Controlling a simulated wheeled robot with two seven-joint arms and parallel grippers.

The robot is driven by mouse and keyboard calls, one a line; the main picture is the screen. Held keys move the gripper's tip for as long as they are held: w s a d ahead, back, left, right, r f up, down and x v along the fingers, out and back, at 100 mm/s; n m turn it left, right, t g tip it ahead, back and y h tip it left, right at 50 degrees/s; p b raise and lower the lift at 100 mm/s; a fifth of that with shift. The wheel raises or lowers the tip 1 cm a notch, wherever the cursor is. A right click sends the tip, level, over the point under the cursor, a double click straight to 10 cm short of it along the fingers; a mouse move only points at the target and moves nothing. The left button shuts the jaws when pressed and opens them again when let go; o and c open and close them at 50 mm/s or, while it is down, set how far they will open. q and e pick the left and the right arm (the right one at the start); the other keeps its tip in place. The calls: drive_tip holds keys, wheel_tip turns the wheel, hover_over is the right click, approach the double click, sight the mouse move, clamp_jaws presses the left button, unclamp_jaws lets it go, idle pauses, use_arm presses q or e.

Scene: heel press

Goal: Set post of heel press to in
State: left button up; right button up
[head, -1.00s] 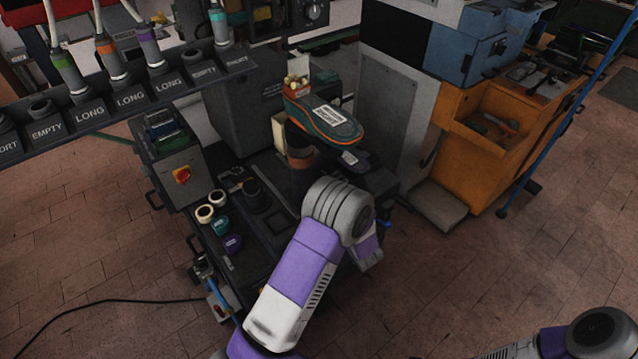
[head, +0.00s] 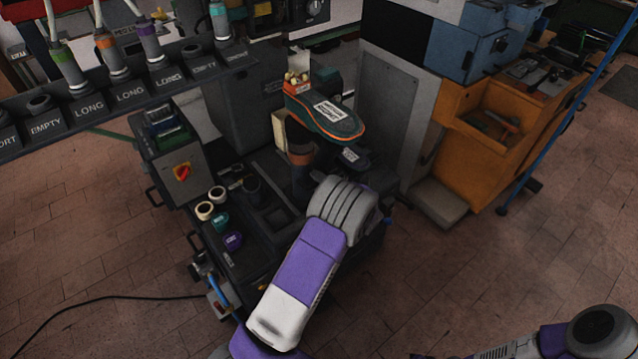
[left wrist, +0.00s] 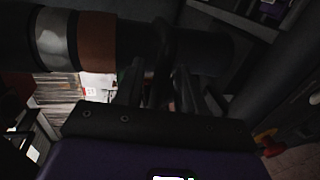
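The heel press (head: 240,95) stands at the centre, dark grey. Its post (head: 300,160) is a dark upright cylinder with a brown band, below an orange-edged shoe sole (head: 330,117) with a white label. In the left wrist view the post (left wrist: 97,42) lies across the top, with silver and brown bands. My left gripper (left wrist: 158,88) is close to the post; its dark fingers look apart, with a dark upright piece between them. Whether they touch it is unclear. In the head view my left wrist hides the gripper and the post's lower right side. My right gripper is out of view.
Cream, teal and purple rings (head: 219,222) lie on the press base. A control box with a red switch (head: 182,172) stands left. A rack of labelled slots (head: 130,92) crosses the upper left. An orange cabinet (head: 490,140) stands right.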

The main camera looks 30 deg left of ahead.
use_arm(q)
clamp_jaws()
drive_tip(key=shift+a, duration=0.15)
drive_tip(key=shift+w+a, duration=0.1)
drive_tip(key=shift+a, duration=0.15)
drive_tip(key=r+b+x, duration=0.1)
drive_tip(key=b+x, duration=0.1)
drive_tip(key=x, duration=0.6)
drive_tip(key=r+b+x, duration=0.2)
drive_tip(key=b+x, duration=0.1)
drive_tip(key=x, duration=0.5)
drive_tip(key=shift+w+a+r, duration=0.2)
drive_tip(key=shift+a+r, duration=0.15)
drive_tip(key=shift+a, duration=0.15)
